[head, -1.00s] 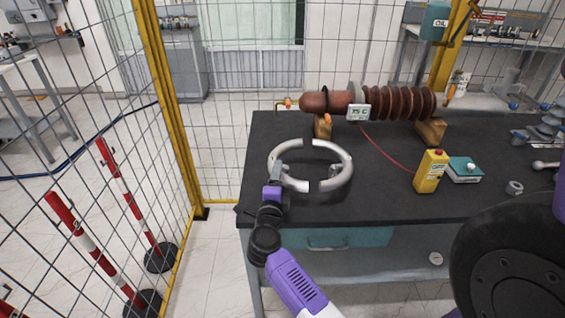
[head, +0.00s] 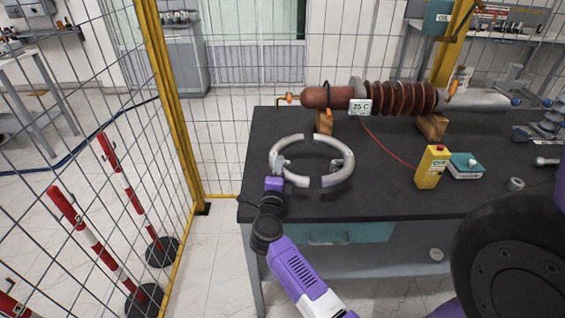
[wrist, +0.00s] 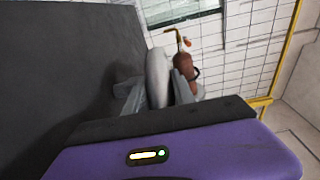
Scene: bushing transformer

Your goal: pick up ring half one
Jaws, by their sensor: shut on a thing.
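Ring half one (head: 289,144), the left pale grey half of a split ring, is at the left of the dark table top. The other half (head: 349,172) lies to its right, with small gaps between their ends. My gripper (head: 280,163) is shut on the near left part of the left half. In the wrist view the curved grey ring half (wrist: 157,72) stands between my two fingers (wrist: 158,92). I cannot tell whether it is clear of the table.
A brown ribbed bushing (head: 395,98) lies on wooden blocks (head: 431,126) behind the ring. A yellow box (head: 431,167) and a teal-topped device (head: 465,166) stand to the right. A wire fence (head: 215,150) runs along the left. Bare table (head: 385,190) lies right of the ring.

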